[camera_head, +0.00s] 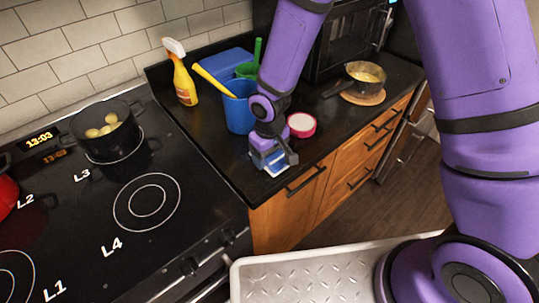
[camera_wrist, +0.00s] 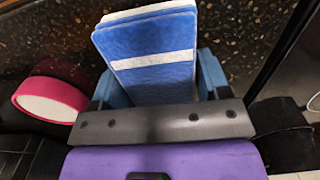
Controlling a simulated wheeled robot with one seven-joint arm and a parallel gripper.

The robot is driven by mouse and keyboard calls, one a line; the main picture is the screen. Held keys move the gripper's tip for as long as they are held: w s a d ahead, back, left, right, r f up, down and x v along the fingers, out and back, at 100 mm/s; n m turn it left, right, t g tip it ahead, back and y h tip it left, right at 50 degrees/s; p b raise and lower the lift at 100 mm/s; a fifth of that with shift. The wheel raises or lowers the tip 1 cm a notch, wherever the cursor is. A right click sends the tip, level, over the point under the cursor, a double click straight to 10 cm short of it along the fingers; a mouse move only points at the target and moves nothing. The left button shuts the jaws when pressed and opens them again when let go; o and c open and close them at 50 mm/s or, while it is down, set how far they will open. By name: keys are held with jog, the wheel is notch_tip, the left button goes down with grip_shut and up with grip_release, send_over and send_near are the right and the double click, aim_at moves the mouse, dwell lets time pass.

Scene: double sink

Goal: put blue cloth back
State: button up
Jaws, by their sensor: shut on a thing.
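The blue cloth (camera_wrist: 150,42), a flat folded-looking piece with a white stripe and a pale edge, stands between the fingers of my gripper (camera_wrist: 156,82) in the wrist view. The fingers are shut on its two sides, and their tips are partly hidden behind it. In the head view my gripper (camera_head: 271,160) points down just over the black counter near its front edge, in front of the blue bucket (camera_head: 239,113). Only a little of the cloth shows there, and I cannot tell whether it touches the counter.
A pink-rimmed round container (camera_head: 301,125) stands right beside my gripper; it also shows in the wrist view (camera_wrist: 50,100). A yellow spray bottle (camera_head: 182,80) stands behind left. A pot of food (camera_head: 361,82) sits on a wooden board. The stove (camera_head: 120,235) lies to the left.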

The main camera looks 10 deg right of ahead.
jog(key=shift+f, duration=0.25)
jog(key=shift+f, duration=0.15)
jog(key=o, duration=1.1)
